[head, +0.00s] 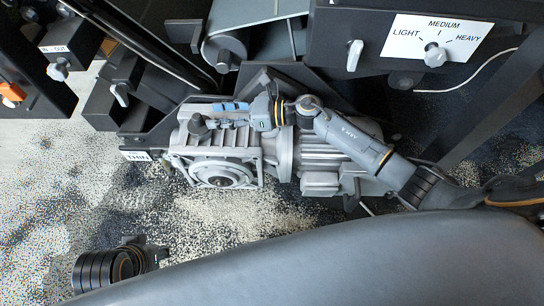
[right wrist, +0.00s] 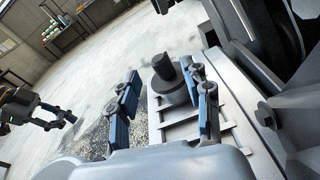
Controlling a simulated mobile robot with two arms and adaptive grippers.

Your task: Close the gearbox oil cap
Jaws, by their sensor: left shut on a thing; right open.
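The grey gearbox (head: 222,150) with its ribbed motor lies in the middle of the head view. The dark oil cap (head: 198,124), with a narrow upright stem, sits on its top. My right gripper (head: 211,114) is open, its blue fingertips close to the cap. In the right wrist view the cap (right wrist: 170,84) shows between and just beyond the open fingers (right wrist: 165,75); I see no grip on it. My left gripper (right wrist: 62,119) is off to the left in the right wrist view, away from the gearbox. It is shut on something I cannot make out.
A panel marked LIGHT, MEDIUM, HEAVY (head: 437,40) with a knob hangs above the motor. A THIN label (head: 137,156) is left of the gearbox. Dark machine frames crowd the top. Speckled floor (head: 90,200) is open to the left. Shelves (right wrist: 65,30) stand far off.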

